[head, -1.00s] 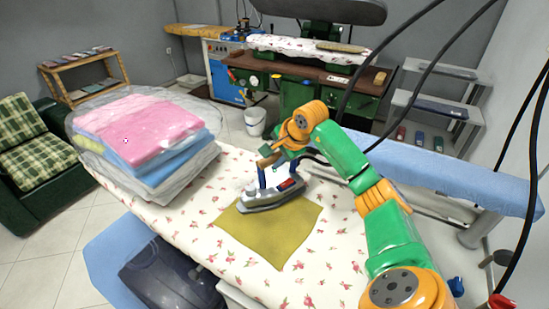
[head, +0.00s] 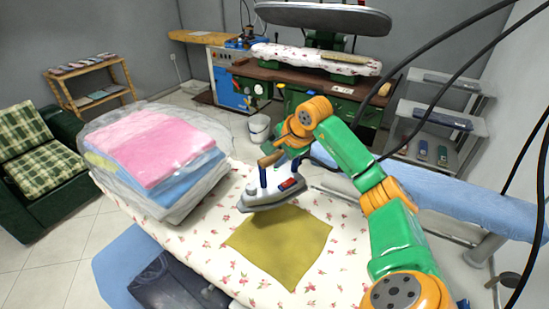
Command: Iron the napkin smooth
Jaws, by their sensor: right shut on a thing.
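The olive-yellow napkin (head: 281,248) lies flat on the ironing board with the floral cover (head: 335,276). The iron (head: 272,192), grey and white with a blue handle and a red part, is at the napkin's far edge, tilted and seemingly just above the board. My right gripper (head: 268,166) is shut on the iron's handle from above, and the arm comes in from the right. The gripper's fingers are partly hidden by the handle and wrist. My left gripper is not in view.
A stack of folded pink, blue and white items in clear plastic (head: 158,155) stands on the board's left end. A blue padded board (head: 470,209) lies behind my right arm. A white bucket (head: 259,127) is on the floor behind. Dark cables hang at the right.

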